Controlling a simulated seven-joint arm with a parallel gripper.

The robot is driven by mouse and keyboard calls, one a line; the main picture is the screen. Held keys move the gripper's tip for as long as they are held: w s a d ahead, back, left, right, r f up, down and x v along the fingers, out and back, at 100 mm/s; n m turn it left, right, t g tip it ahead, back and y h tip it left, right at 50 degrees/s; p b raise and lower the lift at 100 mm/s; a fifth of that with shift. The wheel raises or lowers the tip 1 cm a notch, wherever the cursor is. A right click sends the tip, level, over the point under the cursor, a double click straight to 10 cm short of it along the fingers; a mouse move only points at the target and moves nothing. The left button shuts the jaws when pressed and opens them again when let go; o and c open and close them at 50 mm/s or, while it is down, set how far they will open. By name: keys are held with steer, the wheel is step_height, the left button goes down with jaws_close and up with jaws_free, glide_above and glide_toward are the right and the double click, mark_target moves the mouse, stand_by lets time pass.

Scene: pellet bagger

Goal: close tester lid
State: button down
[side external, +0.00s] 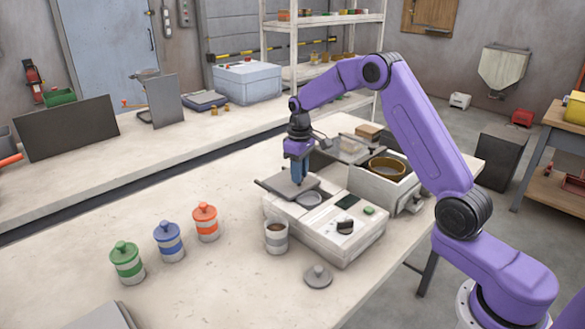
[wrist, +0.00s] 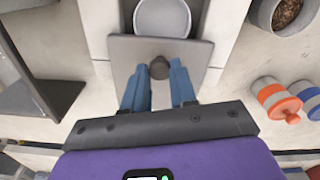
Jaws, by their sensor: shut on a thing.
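The tester (side external: 328,225) is a pale box on the bench with a dark display and a small green button. Its lid (side external: 272,185) is a flat grey square plate at the tester's left end. The lid (wrist: 125,55) has a dark knob (wrist: 159,70) in the middle. My gripper (side external: 299,181) reaches down onto the lid. In the wrist view its blue fingers (wrist: 158,77) stand either side of the knob, shut on it. The tester's round grey well (wrist: 163,17) lies beside the lid's edge, largely uncovered. The well also shows in the side view (side external: 309,198).
A cup of pellets (side external: 276,237) stands close in front of the tester. A loose round grey lid (side external: 318,276) lies nearby. Green (side external: 127,262), blue (side external: 169,241) and orange (side external: 206,222) lidded jars stand left. A bin with a brown ring (side external: 386,170) stands behind the tester.

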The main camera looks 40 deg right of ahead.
steer(key=shift+s, duration=3.85)
steer(key=c, duration=0.9)
jaws_free()
steer(key=shift+s, duration=0.1)
steer(key=shift+r, duration=0.1)
step_height(320, 180, up, 17)
steer(key=shift+r, duration=0.15)
